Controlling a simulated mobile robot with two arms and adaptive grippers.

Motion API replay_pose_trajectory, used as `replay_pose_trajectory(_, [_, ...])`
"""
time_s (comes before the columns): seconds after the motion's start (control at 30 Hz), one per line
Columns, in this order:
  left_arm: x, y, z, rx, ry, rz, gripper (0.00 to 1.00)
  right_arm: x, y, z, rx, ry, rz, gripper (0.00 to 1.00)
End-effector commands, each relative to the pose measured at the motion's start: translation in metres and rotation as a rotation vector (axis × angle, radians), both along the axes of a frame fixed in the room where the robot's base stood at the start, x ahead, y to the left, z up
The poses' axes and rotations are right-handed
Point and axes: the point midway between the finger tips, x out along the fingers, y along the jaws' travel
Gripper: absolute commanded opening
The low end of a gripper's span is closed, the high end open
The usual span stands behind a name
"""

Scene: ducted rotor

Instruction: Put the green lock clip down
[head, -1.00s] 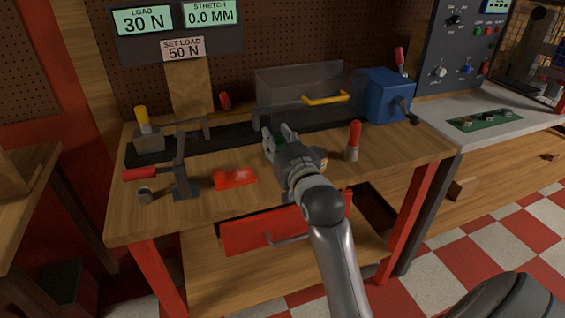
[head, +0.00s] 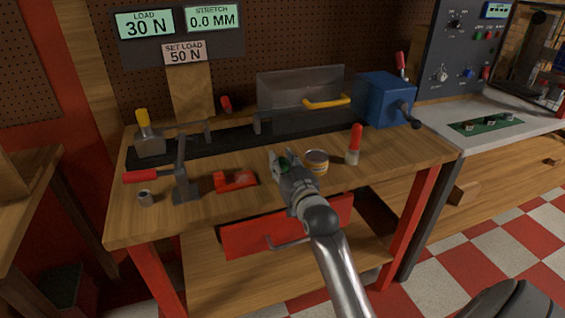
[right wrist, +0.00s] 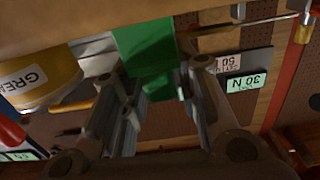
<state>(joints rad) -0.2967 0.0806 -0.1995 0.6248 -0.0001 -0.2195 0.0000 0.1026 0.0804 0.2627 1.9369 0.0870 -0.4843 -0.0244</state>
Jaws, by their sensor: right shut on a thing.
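The green lock clip (right wrist: 148,55) is between the fingers of my right gripper (right wrist: 160,95) in the right wrist view, close to the wooden bench surface. In the head view my right gripper (head: 281,160) is over the middle of the workbench (head: 222,206), shut on the clip. My left gripper is not in view.
A grease tin (head: 316,161) stands just right of the gripper, with a red-capped bottle (head: 354,146) beyond it. A red tool (head: 236,180) lies to the left. A red drawer (head: 250,234) is below the front edge. A guard with a yellow handle (head: 326,103) stands behind.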

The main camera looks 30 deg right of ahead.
Motion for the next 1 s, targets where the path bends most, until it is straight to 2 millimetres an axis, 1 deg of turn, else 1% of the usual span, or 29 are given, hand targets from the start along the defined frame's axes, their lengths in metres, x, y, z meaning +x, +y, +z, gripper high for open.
replay_pose_trajectory(0.1, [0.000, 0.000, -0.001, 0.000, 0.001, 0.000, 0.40, 0.000, 0.000, -0.003, 0.000, 0.001, 0.000, 0.07])
replay_pose_trajectory(0.13, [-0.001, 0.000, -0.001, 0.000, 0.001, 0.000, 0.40, 0.000, 0.000, -0.003, 0.000, 0.001, 0.000, 0.31])
replay_pose_trajectory(0.27, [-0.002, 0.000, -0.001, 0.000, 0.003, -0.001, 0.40, 0.000, 0.000, -0.003, 0.000, 0.001, 0.000, 0.48])
replay_pose_trajectory(0.3, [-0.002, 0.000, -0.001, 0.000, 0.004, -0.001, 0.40, 0.000, 0.000, -0.003, 0.000, 0.001, 0.000, 0.50])
replay_pose_trajectory(0.57, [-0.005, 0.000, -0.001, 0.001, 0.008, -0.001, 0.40, 0.000, 0.000, -0.002, -0.001, 0.000, 0.000, 0.50])
replay_pose_trajectory(0.67, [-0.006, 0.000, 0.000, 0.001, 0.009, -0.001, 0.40, 0.000, 0.000, 0.002, 0.000, -0.001, 0.000, 0.50])
replay_pose_trajectory(0.77, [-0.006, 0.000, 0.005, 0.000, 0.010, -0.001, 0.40, -0.009, 0.002, 0.000, 0.000, 0.004, 0.000, 0.50])
replay_pose_trajectory(0.87, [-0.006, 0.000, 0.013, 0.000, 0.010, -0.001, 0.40, -0.023, 0.005, 0.002, 0.000, 0.004, 0.000, 0.50])
replay_pose_trajectory(1.0, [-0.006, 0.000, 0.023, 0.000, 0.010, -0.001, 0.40, -0.048, 0.011, 0.002, 0.000, 0.005, 0.000, 0.50])
